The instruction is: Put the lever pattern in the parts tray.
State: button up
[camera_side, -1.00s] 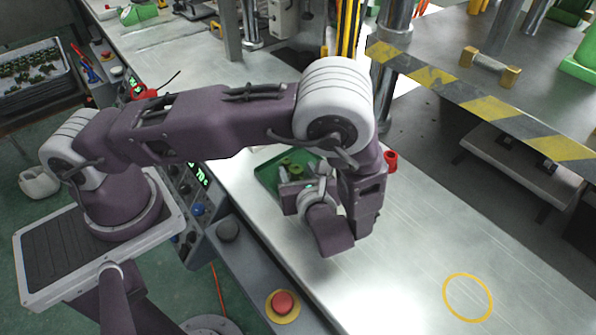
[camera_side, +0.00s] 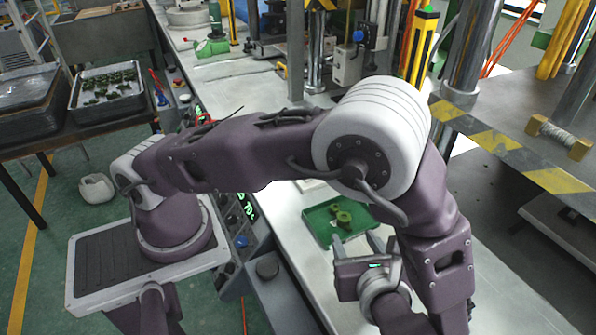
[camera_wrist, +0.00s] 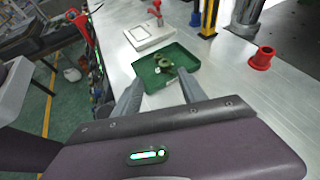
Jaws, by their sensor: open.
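The green parts tray (camera_side: 315,222) lies on the metal bench, and it also shows in the wrist view (camera_wrist: 185,55). Green pieces lie inside it; one with a ring-shaped end (camera_side: 343,216) looks like the lever pattern, also in the wrist view (camera_wrist: 166,63). The pieces lie close together, so I cannot tell exactly where one ends. My gripper (camera_side: 357,243) is open and empty, at the tray's near side. In the wrist view the two fingers (camera_wrist: 159,90) stand apart near the tray's front edge, with nothing between them.
A striped press edge (camera_side: 500,142) and a steel column (camera_side: 465,60) stand at right. A tray of many green parts (camera_side: 107,88) is at far left.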

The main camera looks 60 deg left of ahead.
jog(key=s+a+r+n+h, duration=0.4)
jog(key=s+r+n+h, duration=0.2)
jog(key=r+n, duration=0.4)
jog(key=s+a+r+n+h, duration=0.5)
jog(key=s+r+n+h, duration=0.1)
jog(key=r+n, duration=0.5)
jog(key=shift+s+r+n+t, duration=0.15)
jog(key=shift+s+n+t, duration=0.3)
jog(key=shift+s, duration=0.3)
